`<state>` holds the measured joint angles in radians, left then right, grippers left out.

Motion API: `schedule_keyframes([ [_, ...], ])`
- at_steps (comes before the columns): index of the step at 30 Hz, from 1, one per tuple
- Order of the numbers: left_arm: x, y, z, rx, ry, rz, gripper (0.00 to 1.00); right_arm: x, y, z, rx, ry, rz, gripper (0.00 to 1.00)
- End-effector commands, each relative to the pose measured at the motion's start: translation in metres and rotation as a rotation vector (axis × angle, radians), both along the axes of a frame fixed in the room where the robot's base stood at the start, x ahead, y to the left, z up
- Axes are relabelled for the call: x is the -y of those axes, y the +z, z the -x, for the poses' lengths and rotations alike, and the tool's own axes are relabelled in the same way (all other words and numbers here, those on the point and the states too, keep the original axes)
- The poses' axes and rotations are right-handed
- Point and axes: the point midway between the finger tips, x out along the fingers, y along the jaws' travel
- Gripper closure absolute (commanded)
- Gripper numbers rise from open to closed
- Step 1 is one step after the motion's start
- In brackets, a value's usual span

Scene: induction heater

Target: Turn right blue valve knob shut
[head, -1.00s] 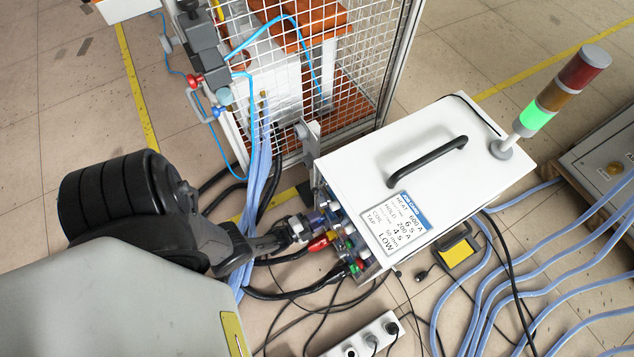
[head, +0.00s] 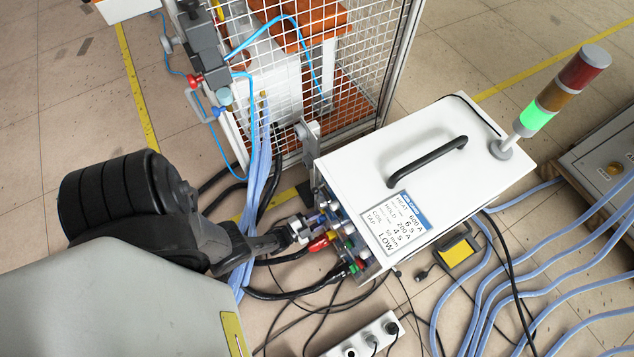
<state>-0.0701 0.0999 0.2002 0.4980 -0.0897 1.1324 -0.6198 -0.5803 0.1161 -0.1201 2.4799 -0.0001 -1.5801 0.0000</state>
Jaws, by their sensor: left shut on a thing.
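My left gripper (head: 303,229) reaches in from the left to the connector side of the white heater box. It is shut at a small blue valve knob (head: 318,218), and the fingers and the box edge hide much of the knob. Just below are a red fitting (head: 319,243) and several small coloured knobs and hose ends, with a green one (head: 355,267) lower down. Which way the held knob points cannot be told at this size. My right gripper is not in view.
The white heater box (head: 450,150) has a black handle and a lamp tower (head: 560,90) showing green. A wire cage (head: 350,60) stands behind, with red and blue fittings at its left edge. Black and blue hoses run under my arm. A power strip (head: 365,338) lies in front.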

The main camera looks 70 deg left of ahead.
Motion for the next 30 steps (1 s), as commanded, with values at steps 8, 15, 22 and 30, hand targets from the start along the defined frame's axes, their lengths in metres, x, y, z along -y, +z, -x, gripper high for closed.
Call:
schedule_keyframes([
  [8,0.000,0.000,0.000,-0.001,0.001,0.001,0.53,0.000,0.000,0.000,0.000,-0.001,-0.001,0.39],
  [15,0.000,0.000,0.000,-0.001,0.001,0.000,0.42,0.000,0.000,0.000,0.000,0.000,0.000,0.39],
  [22,0.001,0.000,0.007,-0.001,0.001,0.000,0.42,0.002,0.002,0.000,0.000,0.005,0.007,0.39],
  [30,0.006,0.001,0.054,-0.004,0.001,0.000,0.42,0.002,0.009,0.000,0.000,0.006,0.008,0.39],
])
